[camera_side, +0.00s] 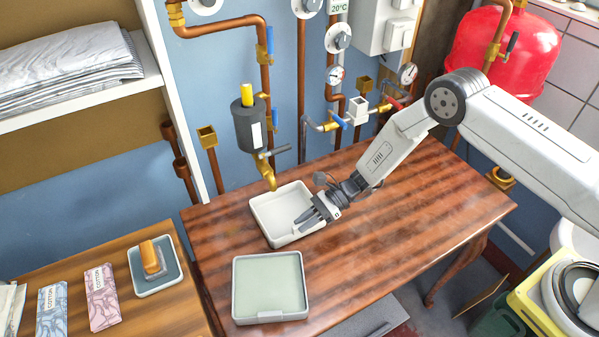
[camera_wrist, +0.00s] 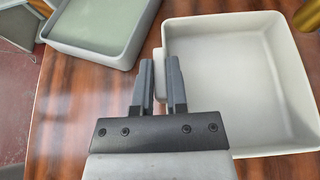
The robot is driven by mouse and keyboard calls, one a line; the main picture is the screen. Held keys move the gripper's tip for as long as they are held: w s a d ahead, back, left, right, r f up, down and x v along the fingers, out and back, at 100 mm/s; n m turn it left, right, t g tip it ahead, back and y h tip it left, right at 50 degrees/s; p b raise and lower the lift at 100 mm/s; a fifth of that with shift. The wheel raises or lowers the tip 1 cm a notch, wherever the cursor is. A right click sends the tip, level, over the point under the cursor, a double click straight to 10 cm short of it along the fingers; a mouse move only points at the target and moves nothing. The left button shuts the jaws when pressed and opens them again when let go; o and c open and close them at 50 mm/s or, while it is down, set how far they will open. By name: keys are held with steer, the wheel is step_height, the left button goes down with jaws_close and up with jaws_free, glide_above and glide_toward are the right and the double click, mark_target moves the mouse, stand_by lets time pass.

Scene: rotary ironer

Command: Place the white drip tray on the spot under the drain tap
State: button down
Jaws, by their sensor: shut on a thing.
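The white drip tray (camera_side: 268,233) is a square, empty, shallow tray on the wooden table, near its back edge. It also shows in the wrist view (camera_wrist: 240,85). My gripper (camera_side: 308,216) is at the tray's right side in the side view. In the wrist view its fingers (camera_wrist: 160,72) are shut on a small tab on the tray's wall. The brass drain tap (camera_side: 266,168) hangs below a dark grey cylinder, its spout over the tray's back part. The tray looks level; I cannot tell whether it rests fully on the table. The spot beneath it is hidden.
A grey tray with a pale green inside (camera_side: 270,287) stands on the table (camera_side: 400,215) in front of the white tray. Pipes and valves (camera_side: 350,115) line the blue wall behind. The table's right part is clear.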

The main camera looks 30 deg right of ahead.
steer(key=shift+f, duration=0.15)
steer(key=c, duration=0.7)
jaws_free()
steer(key=shift+o, duration=0.2)
steer(key=v, duration=1.2)
